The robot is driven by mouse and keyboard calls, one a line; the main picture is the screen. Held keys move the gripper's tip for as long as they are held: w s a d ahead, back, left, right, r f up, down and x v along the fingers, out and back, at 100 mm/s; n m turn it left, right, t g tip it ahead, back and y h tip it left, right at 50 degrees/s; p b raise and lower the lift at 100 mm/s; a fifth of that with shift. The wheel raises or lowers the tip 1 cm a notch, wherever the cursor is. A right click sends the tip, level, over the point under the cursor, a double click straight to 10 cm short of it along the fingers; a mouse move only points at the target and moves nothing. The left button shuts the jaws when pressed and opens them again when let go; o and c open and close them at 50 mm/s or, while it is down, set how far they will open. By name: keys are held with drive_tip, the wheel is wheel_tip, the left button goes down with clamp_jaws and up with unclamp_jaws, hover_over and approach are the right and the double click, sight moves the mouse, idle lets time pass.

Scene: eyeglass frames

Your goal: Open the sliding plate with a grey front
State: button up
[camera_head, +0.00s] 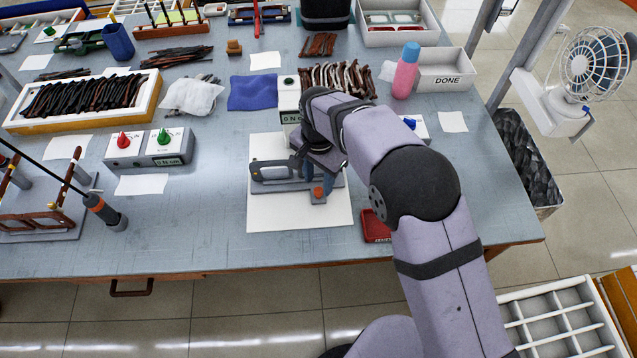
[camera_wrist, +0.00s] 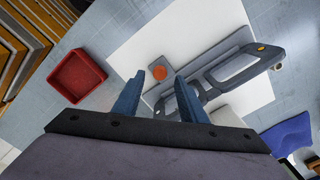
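A grey fixture plate (camera_head: 262,186) lies on a white sheet, with a grey eyeglass front (camera_head: 272,170) standing on it. In the wrist view the plate (camera_wrist: 222,50) runs diagonally, and the front (camera_wrist: 235,66) shows its openings right of my fingers. An orange knob (camera_head: 318,191) is at the plate's near right end; it also shows in the wrist view (camera_wrist: 159,73). My gripper (camera_head: 322,181) is over that end. In the wrist view its two blue fingers (camera_wrist: 159,80) are apart and empty, with the knob seen between them. Contact with the knob cannot be told.
A small red tray (camera_head: 376,228) is right of the white sheet (camera_head: 300,212), near the table's front edge. Behind the fixture are a blue cloth (camera_head: 252,92) and dark frame parts (camera_head: 338,77). A pink bottle (camera_head: 405,72) stands at the back right. Bare table lies left of the sheet.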

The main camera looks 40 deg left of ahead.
sight(319, 190)
drive_tip(key=shift+f+p, duration=0.35)
drive_tip(key=shift+f, duration=1.25)
clamp_jaws()
drive_tip(key=shift+s+d+p, duration=0.45)
drive_tip(key=shift+s+d, duration=2.75)
unclamp_jaws()
drive_tip(key=shift+r, duration=0.15)
